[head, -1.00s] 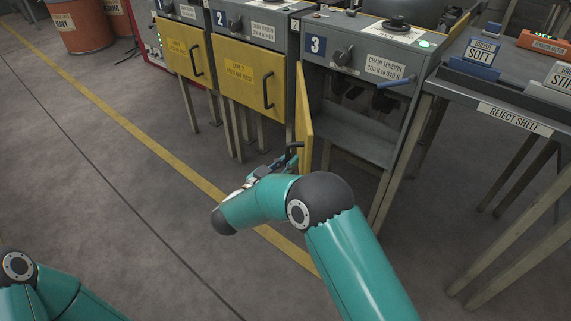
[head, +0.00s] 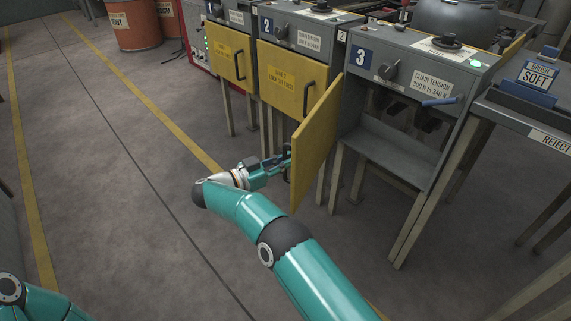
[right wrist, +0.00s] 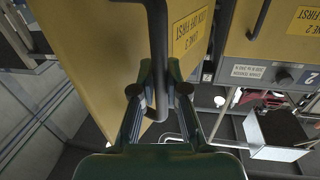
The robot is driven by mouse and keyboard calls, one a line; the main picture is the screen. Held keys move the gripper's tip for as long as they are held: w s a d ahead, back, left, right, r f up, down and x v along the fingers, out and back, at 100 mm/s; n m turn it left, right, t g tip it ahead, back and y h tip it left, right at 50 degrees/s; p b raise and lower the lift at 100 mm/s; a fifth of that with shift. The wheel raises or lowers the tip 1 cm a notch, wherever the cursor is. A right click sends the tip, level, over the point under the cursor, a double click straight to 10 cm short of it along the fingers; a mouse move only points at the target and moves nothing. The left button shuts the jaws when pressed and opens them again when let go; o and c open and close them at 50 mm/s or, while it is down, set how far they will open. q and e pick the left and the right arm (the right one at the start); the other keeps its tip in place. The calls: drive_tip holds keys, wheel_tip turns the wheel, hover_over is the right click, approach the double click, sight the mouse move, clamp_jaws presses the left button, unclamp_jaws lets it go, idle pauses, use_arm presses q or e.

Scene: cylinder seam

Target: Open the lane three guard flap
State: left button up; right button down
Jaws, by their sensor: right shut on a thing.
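The lane three guard flap (head: 318,135) is a yellow panel at the left side of the station marked 3 (head: 420,75). It stands swung out toward me, and the bay behind it is open to view. My right gripper (head: 286,162) is at the flap's outer side, shut on its dark bar handle. In the right wrist view the fingers (right wrist: 160,95) close around the handle (right wrist: 158,45), with the yellow flap (right wrist: 95,50) to the left. My left gripper is out of view; only part of that arm shows at the bottom left.
Lane 2's yellow flap (head: 286,80) and lane 1's yellow flap (head: 227,62) are closed, just left of station 3. The reject shelf (head: 545,125) stands at the right. Table legs stand below the stations. The floor at the left is clear.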

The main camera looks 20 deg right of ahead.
drive_tip(key=shift+w+a+f, duration=0.1)
drive_tip(key=shift+w+a, duration=0.1)
drive_tip(key=shift+w, duration=0.1)
drive_tip(key=c, duration=1.2)
unclamp_jaws()
drive_tip(key=shift+w, duration=0.1)
